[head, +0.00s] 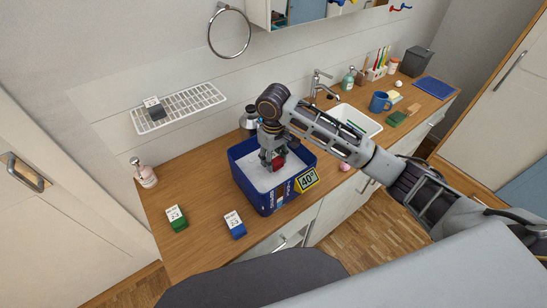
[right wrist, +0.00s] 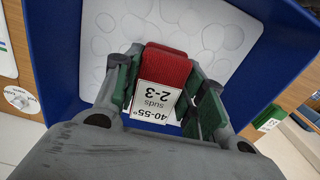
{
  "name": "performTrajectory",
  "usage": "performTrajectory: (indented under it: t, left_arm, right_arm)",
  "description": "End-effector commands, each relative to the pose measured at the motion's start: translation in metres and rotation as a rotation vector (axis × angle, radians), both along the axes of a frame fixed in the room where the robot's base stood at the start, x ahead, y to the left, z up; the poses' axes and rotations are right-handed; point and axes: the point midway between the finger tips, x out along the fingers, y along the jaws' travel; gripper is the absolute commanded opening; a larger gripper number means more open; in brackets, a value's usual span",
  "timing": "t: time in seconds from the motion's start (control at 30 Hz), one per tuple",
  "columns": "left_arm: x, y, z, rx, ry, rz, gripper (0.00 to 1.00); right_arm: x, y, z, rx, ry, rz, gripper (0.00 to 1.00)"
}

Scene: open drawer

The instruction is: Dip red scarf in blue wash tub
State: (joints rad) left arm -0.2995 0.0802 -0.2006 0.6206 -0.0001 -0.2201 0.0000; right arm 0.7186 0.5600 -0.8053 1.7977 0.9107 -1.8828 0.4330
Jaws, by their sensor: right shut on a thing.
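The red scarf (right wrist: 167,65) is a small folded block with a white tag reading "40-55° suds 2-3". My right gripper (head: 272,161) is shut on it, with a green-padded finger on each side in the right wrist view. The blue wash tub (head: 241,152) stands on the wooden counter with a yellow "40°" sign on its front. The gripper and scarf (head: 279,162) are over the tub's opening, within its rim as seen from the head. White suds fill the tub's bottom. Whether the scarf touches them I cannot tell. My left gripper is not in view.
A green tagged block (head: 178,223) and a blue tagged block (head: 237,231) lie on the counter left and front of the tub. A dark tagged block (head: 157,111) sits on the wall rack (head: 195,105).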

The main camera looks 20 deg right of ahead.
Motion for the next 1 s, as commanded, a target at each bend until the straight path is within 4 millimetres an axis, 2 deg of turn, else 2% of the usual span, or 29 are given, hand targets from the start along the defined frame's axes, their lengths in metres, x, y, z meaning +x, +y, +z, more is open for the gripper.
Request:
performTrajectory:
  t: [1.0]
  left_arm:
    - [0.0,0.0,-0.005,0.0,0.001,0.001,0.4]
  right_arm:
    - [0.0,0.0,-0.093,0.001,0.001,0.0,0.17]
